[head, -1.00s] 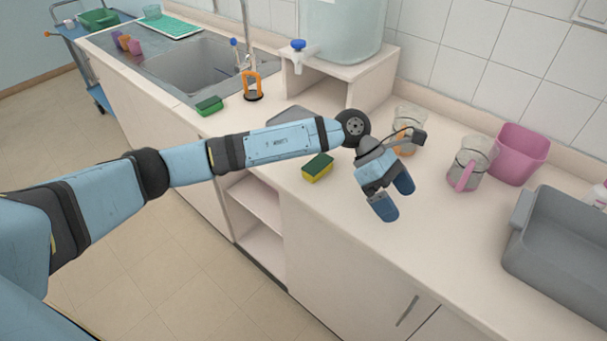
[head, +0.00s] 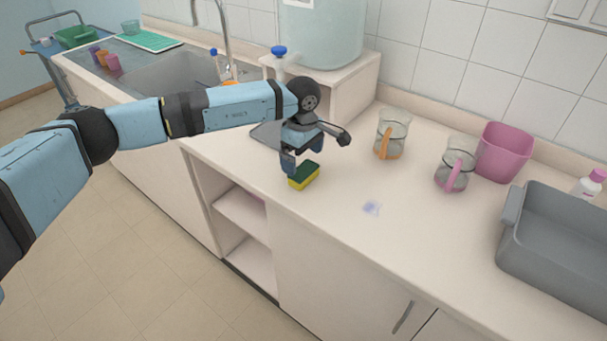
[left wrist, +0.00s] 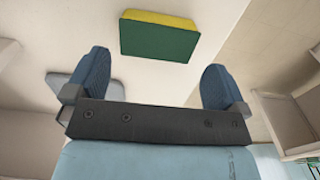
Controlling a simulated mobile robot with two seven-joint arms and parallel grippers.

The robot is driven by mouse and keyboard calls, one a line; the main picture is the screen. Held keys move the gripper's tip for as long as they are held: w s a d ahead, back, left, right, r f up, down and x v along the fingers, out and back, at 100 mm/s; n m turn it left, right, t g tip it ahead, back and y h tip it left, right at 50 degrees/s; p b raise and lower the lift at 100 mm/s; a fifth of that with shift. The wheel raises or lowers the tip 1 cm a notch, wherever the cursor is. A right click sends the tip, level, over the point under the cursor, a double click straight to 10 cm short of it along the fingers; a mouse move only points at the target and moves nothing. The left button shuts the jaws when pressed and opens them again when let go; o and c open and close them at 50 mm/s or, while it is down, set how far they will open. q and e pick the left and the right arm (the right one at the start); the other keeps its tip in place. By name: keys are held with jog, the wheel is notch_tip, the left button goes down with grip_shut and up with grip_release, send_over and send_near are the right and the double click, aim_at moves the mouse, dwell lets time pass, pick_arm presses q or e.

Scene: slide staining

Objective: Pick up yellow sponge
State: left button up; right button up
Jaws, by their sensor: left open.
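The yellow sponge (head: 303,177) has a dark green top face and lies flat on the counter near its front edge. In the left wrist view the sponge (left wrist: 159,38) shows its green face and a yellow side, beyond the fingertips and between their lines. My left gripper (head: 302,166) is open and empty, just above and behind the sponge in the head view. In the left wrist view its two blue fingers (left wrist: 155,80) stand wide apart with nothing between them. My right gripper is in neither view.
A purple-blue smudge (head: 371,208) marks the counter right of the sponge. Beakers with an orange band (head: 388,137) and a pink band (head: 455,166), a pink bin (head: 503,152) and a grey tub (head: 560,235) stand to the right. A flat grey thing (head: 267,134) lies behind my gripper.

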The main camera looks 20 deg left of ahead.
aim_at(304, 170)
pick_arm(q)
jog(key=shift+w+d+f+p, duration=0.1)
jog(key=shift+f+p, duration=0.1)
jog(key=shift+f, duration=1.3)
jog(key=shift+d+f+p, duration=0.1)
jog(key=shift+f+p, duration=0.05)
jog(key=shift+f, duration=1.35)
jog(key=c, duration=0.7)
jog(key=shift+r, duration=0.15)
notch_tip(304, 170, up, 20)
jog(key=shift+f+b, duration=0.1)
jog(key=shift+b, duration=0.45)
jog(key=o, duration=0.4)
jog(key=shift+c, duration=1.3)
